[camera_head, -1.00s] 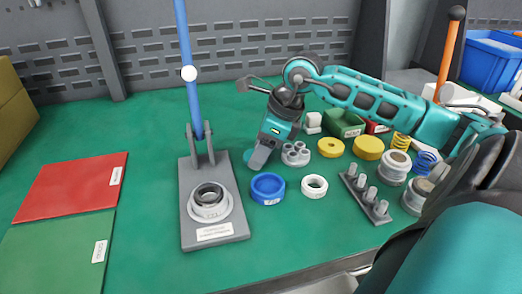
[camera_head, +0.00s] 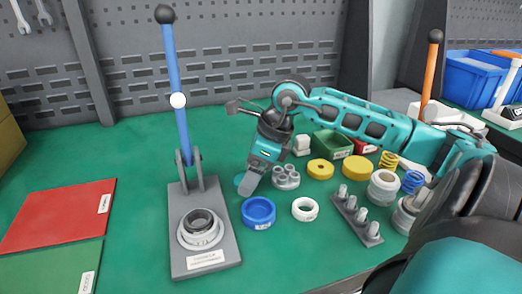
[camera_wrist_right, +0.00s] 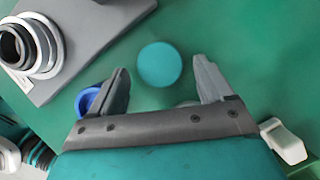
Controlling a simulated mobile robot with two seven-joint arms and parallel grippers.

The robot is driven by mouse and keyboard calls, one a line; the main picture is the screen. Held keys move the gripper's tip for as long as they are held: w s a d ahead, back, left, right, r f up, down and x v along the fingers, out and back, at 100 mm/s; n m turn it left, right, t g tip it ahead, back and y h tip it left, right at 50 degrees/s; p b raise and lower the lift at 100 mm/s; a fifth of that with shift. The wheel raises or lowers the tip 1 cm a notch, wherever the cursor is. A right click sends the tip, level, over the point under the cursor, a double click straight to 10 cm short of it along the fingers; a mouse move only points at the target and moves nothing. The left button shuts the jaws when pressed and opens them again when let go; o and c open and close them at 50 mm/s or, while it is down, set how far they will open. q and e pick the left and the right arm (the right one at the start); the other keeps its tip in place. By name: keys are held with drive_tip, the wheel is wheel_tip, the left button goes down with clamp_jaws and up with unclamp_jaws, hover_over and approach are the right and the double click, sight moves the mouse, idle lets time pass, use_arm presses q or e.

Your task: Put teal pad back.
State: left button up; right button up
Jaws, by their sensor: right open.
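The teal pad is a flat round disc. In the right wrist view the teal pad (camera_wrist_right: 159,64) lies on the green table top between and just beyond my fingertips. In the head view the teal pad (camera_head: 239,181) shows only in part beside my fingers. My right gripper (camera_head: 249,187) points down at the pad, and in the wrist view the right gripper (camera_wrist_right: 160,76) has its two fingers spread with nothing between them. I cannot tell the exact height of the fingers above the table. My left gripper is not in view.
A grey lever press (camera_head: 206,243) with a blue handle stands left of my gripper. A blue ring (camera_head: 258,212), a white ring (camera_head: 305,209) and a grey multi-hole holder (camera_head: 286,178) are close by. Red (camera_head: 60,215) and green (camera_head: 45,265) mats lie at the left.

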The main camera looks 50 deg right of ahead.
drive_tip(key=v, duration=1.1)
drive_tip(key=shift+r+p, duration=0.3)
